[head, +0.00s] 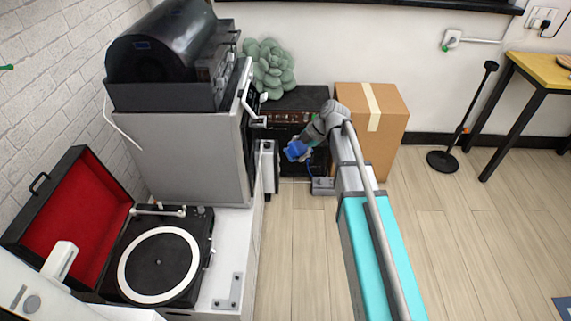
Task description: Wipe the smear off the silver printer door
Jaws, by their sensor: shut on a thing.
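The silver printer (175,150) is a boxy grey machine on the white counter at the left. Its door (243,120) faces right and shows almost edge-on, with a light bar handle. I cannot make out a smear on it from this angle. My gripper (297,150) is in front of the door, to its right, with a visible gap between them. It is shut on a small blue thing (294,150), which looks like a cloth or sponge. The fingers are small and partly hidden by the wrist.
A black machine (165,50) sits on the printer. An open record player (158,263) stands nearer on the counter (228,255). A green succulent (268,68) and a cardboard box (385,130) are behind my arm. The wooden floor at right is clear up to a black stand (442,160) and table (545,72).

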